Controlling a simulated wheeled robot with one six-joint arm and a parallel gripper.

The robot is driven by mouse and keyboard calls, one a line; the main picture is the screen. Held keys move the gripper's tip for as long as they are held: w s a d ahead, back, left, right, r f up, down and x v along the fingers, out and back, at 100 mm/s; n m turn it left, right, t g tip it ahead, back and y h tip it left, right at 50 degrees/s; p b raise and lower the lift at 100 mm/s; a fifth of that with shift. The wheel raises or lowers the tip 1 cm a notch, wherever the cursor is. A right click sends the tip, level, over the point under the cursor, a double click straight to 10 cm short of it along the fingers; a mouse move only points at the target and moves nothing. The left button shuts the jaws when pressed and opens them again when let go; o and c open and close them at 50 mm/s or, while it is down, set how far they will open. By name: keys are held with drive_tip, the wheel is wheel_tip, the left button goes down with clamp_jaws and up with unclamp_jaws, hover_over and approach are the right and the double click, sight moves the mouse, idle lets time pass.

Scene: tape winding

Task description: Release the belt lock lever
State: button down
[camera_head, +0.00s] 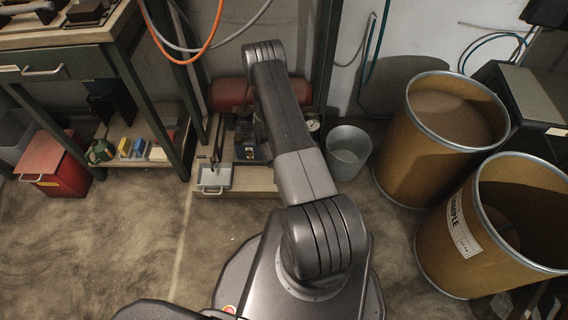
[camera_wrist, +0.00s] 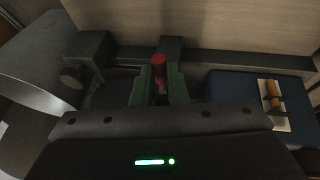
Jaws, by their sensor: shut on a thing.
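In the wrist view, a lever with a red knob (camera_wrist: 159,61) stands upright between the two green fingers of my gripper (camera_wrist: 158,84). The fingers are closed about the lever's stem just below the knob. Dark metal blocks (camera_wrist: 88,46) sit behind and to the left of it, along a grey rail. The lower part of the lever is hidden by my gripper. In the head view my arm reaches forward over the area and hides the lever and my gripper.
In the wrist view, a blue block with an orange-handled item (camera_wrist: 272,95) lies at the right. In the head view, two large fibre drums (camera_head: 400,150) and a metal bucket (camera_head: 346,160) stand right of my arm. A workbench (camera_head: 112,45) and red bin (camera_head: 60,160) stand left.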

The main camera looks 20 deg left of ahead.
drive_tip(key=c, duration=1.7)
unclamp_jaws()
drive_tip(key=shift+a, duration=0.1)
drive_tip(key=shift+r, duration=0.15)
drive_tip(key=p+v, duration=0.3)
drive_tip(key=v, duration=1)
drive_tip(key=shift+s+r, duration=0.15)
drive_tip(key=shift+r, duration=0.1)
drive_tip(key=shift+f, duration=0.15)
drive_tip(key=b+x, duration=0.3)
drive_tip(key=x, duration=1)
drive_tip(key=shift+f, duration=0.35)
drive_tip(key=shift+r, duration=0.1)
drive_tip(key=shift+r, duration=0.1)
